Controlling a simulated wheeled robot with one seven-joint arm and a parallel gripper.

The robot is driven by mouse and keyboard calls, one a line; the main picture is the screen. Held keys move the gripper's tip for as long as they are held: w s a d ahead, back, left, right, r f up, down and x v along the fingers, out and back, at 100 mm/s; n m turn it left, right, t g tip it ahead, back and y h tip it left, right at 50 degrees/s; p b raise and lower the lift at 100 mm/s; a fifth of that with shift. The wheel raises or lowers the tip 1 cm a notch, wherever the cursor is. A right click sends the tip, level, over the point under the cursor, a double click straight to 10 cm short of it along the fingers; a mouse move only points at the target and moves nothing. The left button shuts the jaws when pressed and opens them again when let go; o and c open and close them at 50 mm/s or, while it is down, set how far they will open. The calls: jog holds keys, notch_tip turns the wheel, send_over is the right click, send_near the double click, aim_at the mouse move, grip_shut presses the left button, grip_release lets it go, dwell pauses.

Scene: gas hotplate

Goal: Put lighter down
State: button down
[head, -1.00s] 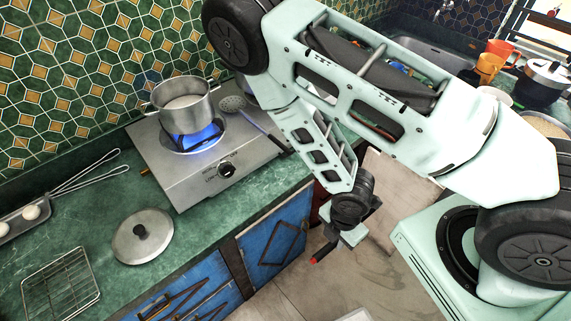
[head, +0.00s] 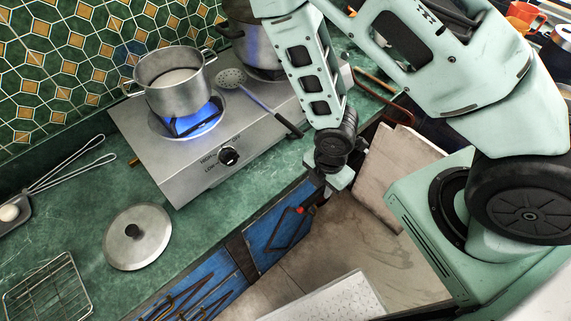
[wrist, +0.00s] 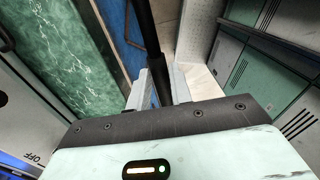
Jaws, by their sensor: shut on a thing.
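My gripper (head: 322,193) hangs just off the front edge of the green counter (head: 215,243), in front of the blue cabinet doors. It is shut on the lighter, a dark rod with a red part (head: 300,210) at its lower left in the head view. In the wrist view the lighter's black shaft (wrist: 147,35) stands out between the two light fingers of my gripper (wrist: 159,88).
A steel pot (head: 178,98) stands over a blue flame on the hotplate (head: 185,181). A skimmer (head: 232,79) with a dark handle lies across the hotplate. A lid (head: 137,250) and wire rack (head: 48,290) lie on the counter; green surface between lid and hotplate is clear.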

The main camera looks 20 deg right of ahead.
jog(key=w+b, duration=0.1)
jog(key=b, duration=0.2)
jog(key=w+a+b, duration=0.1)
jog(key=w+b, duration=0.1)
jog(key=b, duration=0.2)
jog(key=w+b, duration=0.2)
jog(key=b, duration=0.1)
jog(key=shift+a+f+b, duration=0.2)
jog(key=shift+a+b, duration=0.05)
jog(key=shift+b, duration=0.15)
jog(key=p, duration=0.3)
send_over(285, 167)
jog(key=shift+r, duration=0.3)
notch_tip(285, 167, down, 4)
jog(key=b, duration=0.4)
jog(key=shift+r, duration=0.2)
